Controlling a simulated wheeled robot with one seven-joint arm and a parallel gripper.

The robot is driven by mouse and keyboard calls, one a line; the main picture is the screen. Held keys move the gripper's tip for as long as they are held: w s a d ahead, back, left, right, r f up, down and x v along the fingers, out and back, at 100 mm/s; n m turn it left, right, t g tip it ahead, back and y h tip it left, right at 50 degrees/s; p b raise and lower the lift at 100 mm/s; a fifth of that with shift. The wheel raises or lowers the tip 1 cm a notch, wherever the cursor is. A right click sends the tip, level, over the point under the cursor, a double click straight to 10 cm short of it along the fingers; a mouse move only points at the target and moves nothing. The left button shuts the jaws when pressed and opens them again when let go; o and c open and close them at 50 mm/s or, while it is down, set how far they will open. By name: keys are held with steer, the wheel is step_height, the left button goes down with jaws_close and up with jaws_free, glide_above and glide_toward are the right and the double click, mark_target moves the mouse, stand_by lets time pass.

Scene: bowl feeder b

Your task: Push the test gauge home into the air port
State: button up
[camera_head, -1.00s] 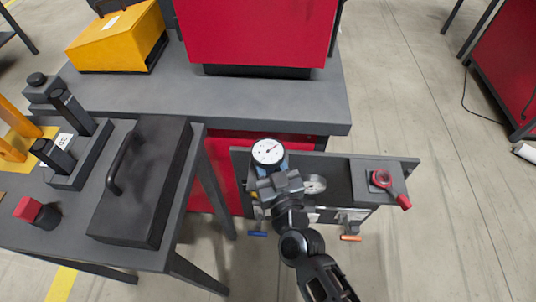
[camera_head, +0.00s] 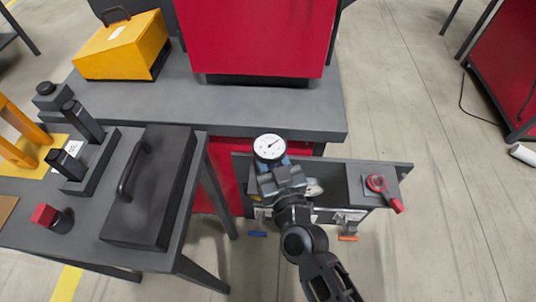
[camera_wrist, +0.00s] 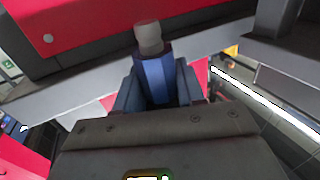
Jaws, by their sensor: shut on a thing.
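The test gauge (camera_head: 270,147) has a round white dial and a blue body. My gripper (camera_head: 275,170) is shut on the blue body, with the dial showing beyond the fingers. In the wrist view the blue body (camera_wrist: 155,80) sits between my two fingers (camera_wrist: 158,88), with a grey round end pointing away. The gauge is in front of the upper left part of a dark panel (camera_head: 335,180). The air port cannot be made out; my gripper and wrist cover that part of the panel. I cannot tell whether the gauge touches the panel.
The panel carries a red lever (camera_head: 378,184) at right, a partly hidden second dial (camera_head: 313,188), and blue (camera_head: 257,234) and orange (camera_head: 348,238) handles below. A grey bench (camera_head: 270,110) stands behind. A side table with a dark case (camera_head: 155,195) is at left.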

steer(key=s+d+r+b, duration=0.2)
steer(key=d+r, duration=0.4)
steer(key=d, duration=0.5)
steer(key=shift+s+b, duration=0.2)
steer(key=shift+b, duration=0.15)
steer(key=shift+r, duration=0.1)
